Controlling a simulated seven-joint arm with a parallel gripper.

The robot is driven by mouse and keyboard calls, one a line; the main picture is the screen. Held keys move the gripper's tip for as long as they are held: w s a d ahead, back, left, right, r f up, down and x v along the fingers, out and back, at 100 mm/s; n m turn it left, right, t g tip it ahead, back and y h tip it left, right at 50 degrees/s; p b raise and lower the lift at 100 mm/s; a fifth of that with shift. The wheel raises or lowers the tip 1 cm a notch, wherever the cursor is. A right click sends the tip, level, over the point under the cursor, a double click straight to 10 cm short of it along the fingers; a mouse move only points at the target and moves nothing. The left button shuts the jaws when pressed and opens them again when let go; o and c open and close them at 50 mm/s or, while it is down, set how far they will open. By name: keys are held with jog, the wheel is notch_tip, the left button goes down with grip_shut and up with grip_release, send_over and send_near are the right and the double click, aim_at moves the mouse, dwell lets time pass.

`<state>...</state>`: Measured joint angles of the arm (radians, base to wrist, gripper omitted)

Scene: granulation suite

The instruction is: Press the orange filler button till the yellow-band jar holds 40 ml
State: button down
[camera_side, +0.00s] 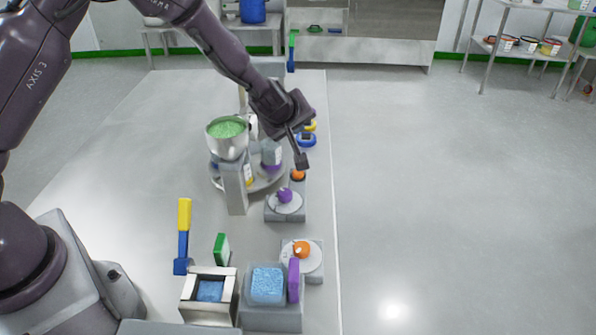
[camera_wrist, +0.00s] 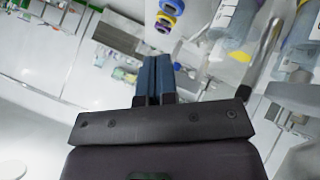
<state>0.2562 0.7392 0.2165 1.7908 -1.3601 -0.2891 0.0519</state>
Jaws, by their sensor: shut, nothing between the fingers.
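My gripper (camera_side: 302,161) is shut and empty, pointing down just above an orange button (camera_side: 297,175) on a grey block; I cannot tell whether it touches. In the wrist view my closed fingers (camera_wrist: 156,72) show, but no orange button. A jar with a yellow patch (camera_side: 248,175) stands on the round turntable (camera_side: 218,181), partly hidden by the filler column. In the wrist view a clear jar with a yellow patch (camera_wrist: 240,56) is at the upper right. Its fill level is not readable. The hopper (camera_side: 229,145) holds green granules.
A purple-band jar (camera_side: 271,157) shares the turntable. A purple knob (camera_side: 284,195) and another orange knob (camera_side: 301,249) sit on round dials in front. Blue (camera_side: 305,140) and yellow (camera_side: 310,125) rings lie behind my gripper. Boxes of blue granules (camera_side: 267,285) stand at the front. The right floor is clear.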

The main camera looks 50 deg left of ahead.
aim_at(296, 172)
jog(key=shift+f, duration=0.15)
jog(key=shift+f, duration=4.3)
jog(key=shift+f, duration=0.1)
jog(key=shift+f, duration=0.3)
jog(key=shift+f, duration=0.5)
jog(key=shift+r, duration=0.9)
jog(key=shift+r, duration=2.55)
